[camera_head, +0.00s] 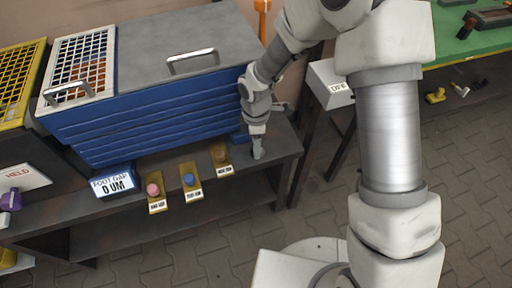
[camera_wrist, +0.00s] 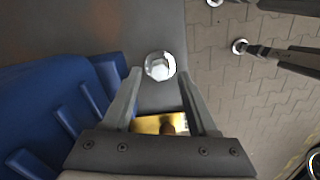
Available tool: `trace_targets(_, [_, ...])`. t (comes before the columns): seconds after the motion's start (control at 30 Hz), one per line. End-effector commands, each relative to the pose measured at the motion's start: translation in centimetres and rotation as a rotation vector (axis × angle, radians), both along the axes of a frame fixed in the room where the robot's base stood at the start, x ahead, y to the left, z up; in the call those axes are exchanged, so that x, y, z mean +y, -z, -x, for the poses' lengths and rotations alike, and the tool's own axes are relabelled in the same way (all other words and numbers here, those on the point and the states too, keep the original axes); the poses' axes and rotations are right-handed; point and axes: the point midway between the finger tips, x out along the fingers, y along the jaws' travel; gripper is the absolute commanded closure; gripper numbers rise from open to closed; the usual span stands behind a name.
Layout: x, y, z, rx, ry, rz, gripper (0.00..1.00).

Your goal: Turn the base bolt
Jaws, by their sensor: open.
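A silver hex bolt head on a round washer (camera_wrist: 160,66) sits on the dark bench top (camera_head: 228,192) in the wrist view. I take it for the base bolt. My gripper (camera_wrist: 160,74) is open, with one fingertip on each side of the bolt head's near edge. I cannot tell whether the fingers touch it. In the head view my gripper (camera_head: 257,152) points down at the bench top's right end, beside the blue ribbed machine (camera_head: 165,110). The bolt cannot be made out there.
A display (camera_head: 112,186) reads "FOOT GAP 0 UM". A white box marked "OFF" (camera_head: 331,86) stands to the right. Paved floor (camera_head: 478,150) lies beyond the bench.

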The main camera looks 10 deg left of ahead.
Motion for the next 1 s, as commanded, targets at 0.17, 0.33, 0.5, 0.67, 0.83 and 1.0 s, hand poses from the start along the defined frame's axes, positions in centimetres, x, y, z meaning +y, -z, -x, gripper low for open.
trace_targets(0.17, [0.06, 1.04, -0.01, -0.002, -0.001, -0.001, 0.41])
trace_targets(0.33, [0.04, 1.07, -0.03, -0.002, -0.001, -0.001, 0.41])
trace_targets(0.5, [0.03, 1.06, -0.02, -0.001, -0.001, 0.000, 0.56])
trace_targets(0.67, [0.03, 1.05, -0.02, -0.001, -0.001, 0.000, 0.84])
trace_targets(0.83, [0.03, 1.04, -0.02, -0.001, -0.001, 0.000, 1.00])
trace_targets(1.0, [0.03, 1.04, -0.02, -0.001, 0.001, 0.000, 1.00])
